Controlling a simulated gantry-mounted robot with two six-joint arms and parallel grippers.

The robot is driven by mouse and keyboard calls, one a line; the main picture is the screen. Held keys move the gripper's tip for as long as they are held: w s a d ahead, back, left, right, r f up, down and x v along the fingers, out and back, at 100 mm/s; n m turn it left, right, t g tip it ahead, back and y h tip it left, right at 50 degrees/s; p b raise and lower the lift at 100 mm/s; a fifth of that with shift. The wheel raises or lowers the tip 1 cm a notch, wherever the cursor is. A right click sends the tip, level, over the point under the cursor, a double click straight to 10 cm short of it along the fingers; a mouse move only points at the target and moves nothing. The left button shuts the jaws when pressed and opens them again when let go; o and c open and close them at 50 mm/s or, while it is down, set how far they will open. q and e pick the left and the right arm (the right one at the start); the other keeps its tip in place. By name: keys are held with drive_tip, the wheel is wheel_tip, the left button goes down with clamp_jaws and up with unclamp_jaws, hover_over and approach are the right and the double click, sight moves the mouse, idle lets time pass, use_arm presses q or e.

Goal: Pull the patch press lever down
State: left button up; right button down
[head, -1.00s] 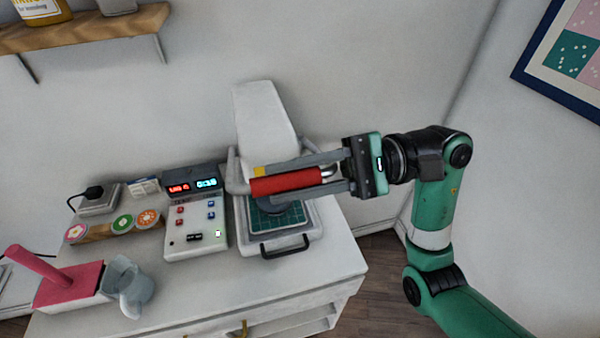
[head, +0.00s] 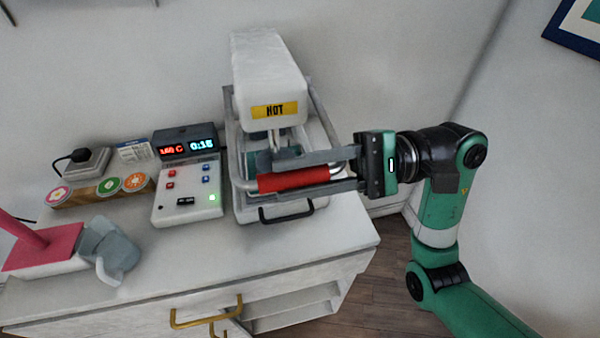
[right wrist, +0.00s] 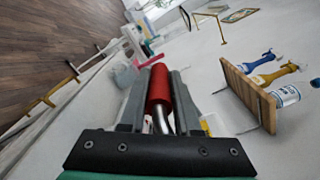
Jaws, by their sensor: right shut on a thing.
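The patch press (head: 270,65) stands on the cabinet top, its white head marked with a yellow HOT label (head: 274,110). Its lever ends in a red grip (head: 293,180), now low at the front of the press, just above the black front handle (head: 286,208). My right gripper (head: 300,172) is shut on the red grip, reaching in from the right. The right wrist view shows the red grip (right wrist: 159,88) between the two fingers. The press's lower plate is partly hidden behind the lever and fingers. My left gripper is not in view.
Left of the press is a control box (head: 188,185) with lit displays reading 0:15 and about 160 C. Gold drawer handles (head: 205,315) are below.

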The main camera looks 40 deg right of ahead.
drive_tip(key=c, duration=0.7)
unclamp_jaws()
drive_tip(key=shift+w+d, duration=0.1)
drive_tip(key=shift+w, duration=0.05)
drive_tip(key=shift+o, duration=0.2)
drive_tip(key=p+v, duration=0.3)
drive_tip(key=v, duration=0.7)
drive_tip(key=shift+d+r, duration=0.2)
drive_tip(key=shift+d, duration=0.1)
drive_tip(key=shift+s+d+f, duration=0.1)
drive_tip(key=shift+s+d, duration=0.3)
